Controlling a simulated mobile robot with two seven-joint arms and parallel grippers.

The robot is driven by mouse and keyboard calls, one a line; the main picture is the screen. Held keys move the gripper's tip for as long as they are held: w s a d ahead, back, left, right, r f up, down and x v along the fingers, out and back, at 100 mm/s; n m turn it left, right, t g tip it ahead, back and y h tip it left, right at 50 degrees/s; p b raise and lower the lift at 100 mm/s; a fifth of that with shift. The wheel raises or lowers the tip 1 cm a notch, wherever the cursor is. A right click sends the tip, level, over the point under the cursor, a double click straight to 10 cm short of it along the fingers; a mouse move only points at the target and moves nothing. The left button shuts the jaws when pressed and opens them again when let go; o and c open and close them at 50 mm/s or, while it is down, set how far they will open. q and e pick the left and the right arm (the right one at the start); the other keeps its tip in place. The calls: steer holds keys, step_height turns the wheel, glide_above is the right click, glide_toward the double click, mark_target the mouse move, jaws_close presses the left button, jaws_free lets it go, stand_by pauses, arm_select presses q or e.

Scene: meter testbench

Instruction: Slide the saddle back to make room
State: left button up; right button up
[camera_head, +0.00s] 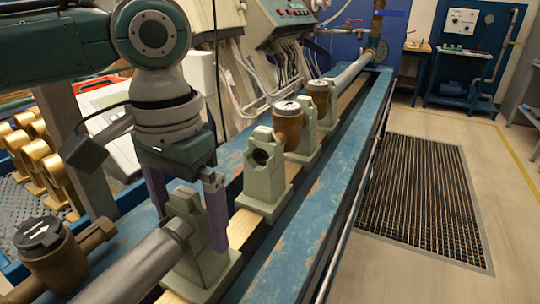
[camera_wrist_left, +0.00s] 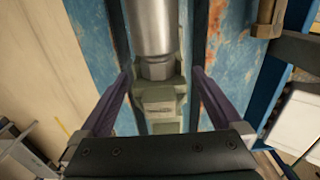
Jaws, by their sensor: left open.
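A pale green saddle (camera_head: 187,240) stands upright on the bench rail in the lower middle of the head view, at the end of a thick grey pipe (camera_head: 135,266). My left gripper (camera_head: 190,214) is lowered over this saddle, with one purple finger on each side. In the left wrist view, the saddle (camera_wrist_left: 161,108) sits between the open fingertips (camera_wrist_left: 162,76), and the pipe (camera_wrist_left: 152,25) runs up from it. I cannot tell whether either finger touches the saddle. Another green saddle (camera_head: 262,182) with a round hole stands farther along the rail. My right gripper is not in view.
Brown meters with dark caps (camera_head: 288,126) sit among more saddles farther up the blue bench (camera_head: 318,190). Another capped meter (camera_head: 48,252) is at lower left. Brass meter bodies (camera_head: 30,150) lie left. A short rail stretch (camera_head: 240,226) between the two nearest saddles is bare.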

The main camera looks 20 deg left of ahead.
arm_select(q)
steer(key=shift+f, duration=1.55)
jaws_close()
